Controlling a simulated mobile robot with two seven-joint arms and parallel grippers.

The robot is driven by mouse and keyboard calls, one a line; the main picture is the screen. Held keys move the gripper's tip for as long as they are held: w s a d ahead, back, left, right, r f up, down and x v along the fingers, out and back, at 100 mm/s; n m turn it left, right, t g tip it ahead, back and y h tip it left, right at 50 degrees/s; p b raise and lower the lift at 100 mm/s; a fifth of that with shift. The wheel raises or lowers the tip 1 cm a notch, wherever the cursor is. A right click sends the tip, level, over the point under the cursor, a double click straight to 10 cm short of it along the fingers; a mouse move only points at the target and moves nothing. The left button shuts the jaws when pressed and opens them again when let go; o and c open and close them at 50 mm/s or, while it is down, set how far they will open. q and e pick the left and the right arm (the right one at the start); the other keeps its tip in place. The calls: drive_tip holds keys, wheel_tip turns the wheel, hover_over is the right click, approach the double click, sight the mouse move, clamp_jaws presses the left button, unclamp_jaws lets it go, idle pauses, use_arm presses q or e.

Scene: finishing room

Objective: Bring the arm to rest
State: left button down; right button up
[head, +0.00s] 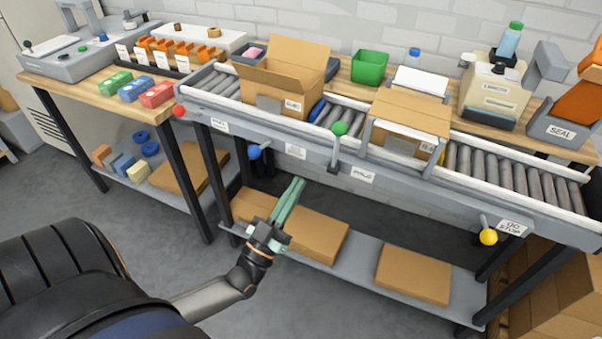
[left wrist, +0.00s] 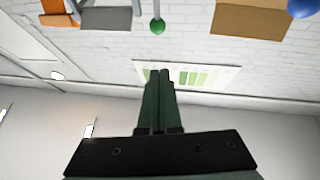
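My left gripper (head: 298,184) reaches in from the lower left in the head view. It hangs in front of the conveyor, above the lower shelf, with its green fingers together. In the left wrist view the two fingers (left wrist: 159,74) lie side by side with nothing seen between them. My right gripper is not in view.
The roller conveyor (head: 480,172) carries an open carton (head: 262,80) and a closed carton (head: 412,112). Green (head: 339,128), blue (head: 254,152), red (head: 179,111) and yellow (head: 488,237) knobs line its front. Flat cartons (head: 413,275) lie on the lower shelf (head: 362,290). Open floor (head: 180,255) lies left of my gripper.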

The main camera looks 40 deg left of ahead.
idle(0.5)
use_arm(q)
drive_tip(key=s+d+f+m+g+h+p, duration=0.25)
drive_tip(key=d+f+g+h+p, duration=0.2)
drive_tip(key=d+f+g, duration=0.55)
drive_tip(key=s+d+f+g+p, duration=0.1)
drive_tip(key=s+f+g, duration=0.1)
drive_tip(key=s, duration=0.3)
drive_tip(key=s+d+f+g+y+p, duration=0.1)
drive_tip(key=s+d+f+g+p, duration=0.1)
drive_tip(key=s, duration=0.3)
drive_tip(key=shift+d+f+g+p, duration=0.3)
drive_tip(key=shift+f+g, duration=0.3)
drive_tip(key=shift+f, duration=0.25)
